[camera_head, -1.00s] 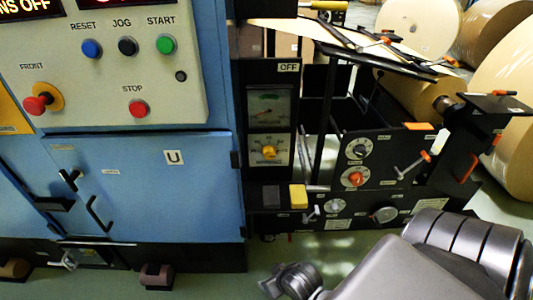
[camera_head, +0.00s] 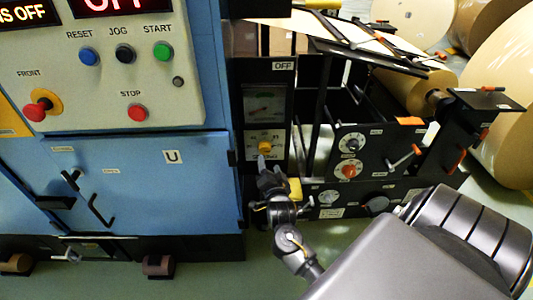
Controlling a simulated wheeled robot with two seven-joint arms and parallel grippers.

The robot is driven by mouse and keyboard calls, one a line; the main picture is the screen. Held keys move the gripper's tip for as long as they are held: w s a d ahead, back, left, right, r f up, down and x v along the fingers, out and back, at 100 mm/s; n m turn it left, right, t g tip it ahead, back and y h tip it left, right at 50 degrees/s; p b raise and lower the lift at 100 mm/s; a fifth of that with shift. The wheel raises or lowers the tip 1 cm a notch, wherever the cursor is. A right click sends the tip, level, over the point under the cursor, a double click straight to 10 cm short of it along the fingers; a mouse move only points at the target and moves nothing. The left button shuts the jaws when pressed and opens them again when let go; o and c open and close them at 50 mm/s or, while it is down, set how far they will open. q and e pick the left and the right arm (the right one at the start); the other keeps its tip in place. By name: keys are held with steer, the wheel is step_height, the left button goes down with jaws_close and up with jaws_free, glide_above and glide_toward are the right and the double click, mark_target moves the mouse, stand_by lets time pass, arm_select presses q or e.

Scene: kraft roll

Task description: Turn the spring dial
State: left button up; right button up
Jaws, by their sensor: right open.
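A black panel under the OFF label carries a gauge (camera_head: 264,104) and, below it, a small yellow knob (camera_head: 265,147) on a pale scale plate. To the right, another black panel has a dial with a dark knob (camera_head: 351,144) and a dial with an orange-red knob (camera_head: 348,170). I cannot read which dial is named spring. My right gripper (camera_head: 262,162) is open just below the yellow knob, pointing up at it. Contact cannot be made out. It hides the lower edge of the scale plate. My left gripper is out of view.
A blue cabinet (camera_head: 140,190) with RESET, JOG, START and STOP buttons fills the left. A yellow block (camera_head: 295,188) sits close beside my right wrist. Large kraft rolls (camera_head: 508,130) stand behind.

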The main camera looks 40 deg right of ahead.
mark_target(266, 151)
steer(key=x, duration=0.6)
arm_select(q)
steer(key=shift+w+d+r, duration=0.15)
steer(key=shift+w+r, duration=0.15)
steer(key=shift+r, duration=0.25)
arm_select(e)
steer(key=shift+w+d, duration=0.3)
steer(key=shift+w, duration=0.2)
steer(key=shift+c, duration=0.4)
steer(key=c, duration=0.9)
